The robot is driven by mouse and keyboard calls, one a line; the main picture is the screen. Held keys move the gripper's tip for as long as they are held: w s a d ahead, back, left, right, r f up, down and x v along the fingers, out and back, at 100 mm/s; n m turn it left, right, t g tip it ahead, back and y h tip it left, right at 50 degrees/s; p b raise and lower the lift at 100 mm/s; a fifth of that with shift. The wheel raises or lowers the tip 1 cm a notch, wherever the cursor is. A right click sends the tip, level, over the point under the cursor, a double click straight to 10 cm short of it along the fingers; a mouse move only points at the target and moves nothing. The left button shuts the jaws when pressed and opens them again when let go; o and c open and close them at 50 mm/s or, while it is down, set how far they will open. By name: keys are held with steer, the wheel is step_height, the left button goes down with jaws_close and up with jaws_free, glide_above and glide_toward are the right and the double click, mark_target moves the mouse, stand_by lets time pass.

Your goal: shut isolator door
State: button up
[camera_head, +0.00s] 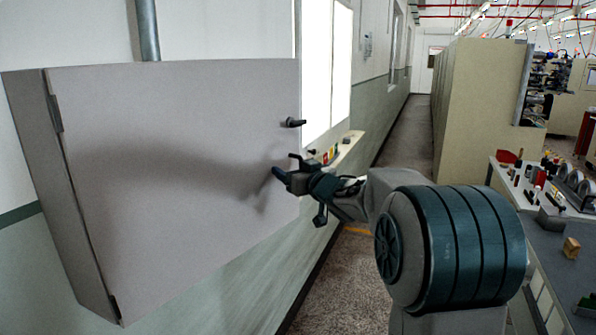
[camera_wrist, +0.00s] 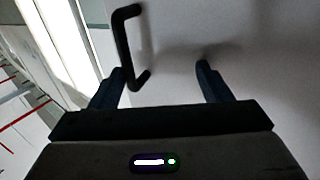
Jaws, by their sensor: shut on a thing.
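The isolator door (camera_head: 170,170) is a large plain grey panel on a wall-mounted cabinet, hinged at its left edge. Whether a gap stands behind its right edge is hidden. A black bar handle (camera_wrist: 127,40) shows near the door's right edge; its upper end (camera_head: 294,123) shows in the head view. My gripper (camera_head: 288,166) is at the door face, just below that end. In the wrist view my gripper (camera_wrist: 157,78) has its fingers well apart, with the handle's lower end beside the left finger, on its inner side. The exact contact is hard to see.
The cabinet's side (camera_head: 60,190) faces left, and a conduit (camera_head: 147,30) rises above it. Bright windows (camera_head: 325,65) are right of the door. An aisle floor (camera_head: 345,280) is open below. A cluttered workbench (camera_head: 555,240) and a beige cabinet (camera_head: 475,100) stand at right.

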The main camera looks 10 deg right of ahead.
steer(key=shift+s+a, duration=0.15)
steer(key=shift+a, duration=0.25)
steer(key=shift+c, duration=0.5)
steer(key=shift+s+d+p, duration=0.75)
steer(key=shift+s+d, duration=0.7)
steer(key=shift+d, duration=0.3)
steer(key=c, duration=0.5)
steer(key=shift+o, duration=0.2)
steer(key=s+d+p, duration=0.2)
steer(key=s+d, duration=0.5)
steer(key=d, duration=0.1)
steer(key=shift+d+p, duration=0.3)
steer(key=shift+d, duration=0.1)
steer(key=shift+s+r, duration=0.1)
